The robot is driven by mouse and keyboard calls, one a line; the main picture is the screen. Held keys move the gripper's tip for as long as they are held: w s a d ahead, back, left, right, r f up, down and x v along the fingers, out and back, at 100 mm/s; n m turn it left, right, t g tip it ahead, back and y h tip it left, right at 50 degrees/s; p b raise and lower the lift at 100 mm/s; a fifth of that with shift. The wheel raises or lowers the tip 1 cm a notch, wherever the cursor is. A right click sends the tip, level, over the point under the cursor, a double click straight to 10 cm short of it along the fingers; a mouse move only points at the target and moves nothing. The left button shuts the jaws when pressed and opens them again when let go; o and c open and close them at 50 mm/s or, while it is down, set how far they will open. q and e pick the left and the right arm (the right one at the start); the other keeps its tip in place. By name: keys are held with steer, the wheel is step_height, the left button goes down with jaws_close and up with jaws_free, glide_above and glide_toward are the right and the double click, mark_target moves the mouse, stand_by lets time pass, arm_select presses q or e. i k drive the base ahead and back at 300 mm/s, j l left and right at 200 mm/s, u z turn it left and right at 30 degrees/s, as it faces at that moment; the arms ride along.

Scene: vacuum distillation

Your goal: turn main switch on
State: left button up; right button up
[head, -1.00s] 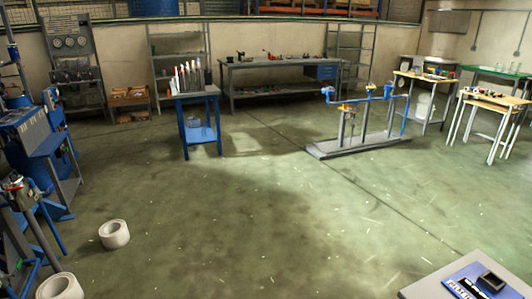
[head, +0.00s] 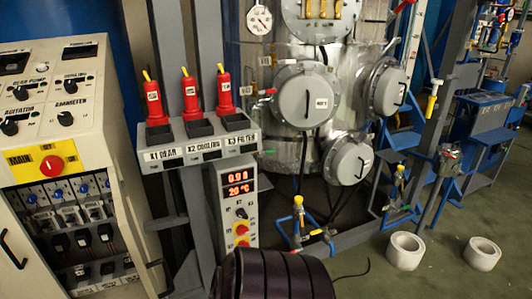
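The main switch (head: 52,166) is a round red knob on a yellow plate labelled MAIN. It sits on the cream control cabinet (head: 22,86) at the left of the head view. Which way the knob is turned is too small to tell. Neither of my grippers shows in the head view.
Above the main switch are several black knobs, and below it a bay of breakers (head: 72,215). To the right are red plugs in a grey rack (head: 200,148), a unit with a red digital display (head: 238,185), and a metal vessel (head: 305,95). White rolls (head: 405,251) lie on the open floor at right.

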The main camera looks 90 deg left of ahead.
mark_target(51, 165)
steer(key=u, duration=2.6)
steer(key=i+l+u, duration=0.1)
steer(key=u, duration=0.3)
steer(key=i+l+u, duration=0.15)
steer(key=u, duration=0.25)
steer(key=l+u, duration=0.15)
steer(key=u, duration=0.25)
steer(key=i+l+u, duration=0.15)
steer(key=u, duration=0.25)
steer(key=l+u, duration=0.25)
steer(key=u, duration=0.15)
steer(key=l, duration=0.5)
